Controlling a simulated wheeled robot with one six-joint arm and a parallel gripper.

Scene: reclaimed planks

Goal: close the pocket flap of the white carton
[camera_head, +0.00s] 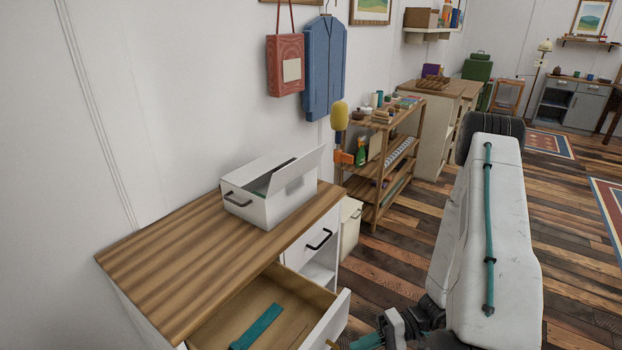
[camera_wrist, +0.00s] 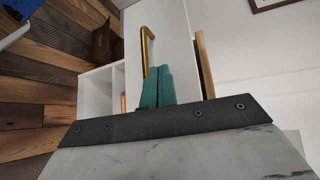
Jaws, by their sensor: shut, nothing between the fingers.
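The white carton (camera_head: 262,208) stands on the wooden top of a white cabinet in the head view, with a dark handle on its left end. Its pocket flap (camera_head: 298,172) stands up and leans outward on the right side, so the carton is open. My gripper (camera_head: 368,342) is low at the bottom edge of the head view, below and well away from the carton. In the wrist view its teal fingers (camera_wrist: 157,88) are together with nothing between them. They point toward a brass drawer handle (camera_wrist: 147,48); I cannot tell whether they touch it. The carton is not visible in the wrist view.
The cabinet's upper drawer (camera_head: 325,325) is pulled out, with a teal object (camera_head: 257,328) inside. The wooden cabinet top (camera_head: 190,260) is clear in front of the carton. A wooden shelf unit (camera_head: 375,185) with several items stands beyond a cream bin (camera_head: 350,225). Plank floor lies open to the right.

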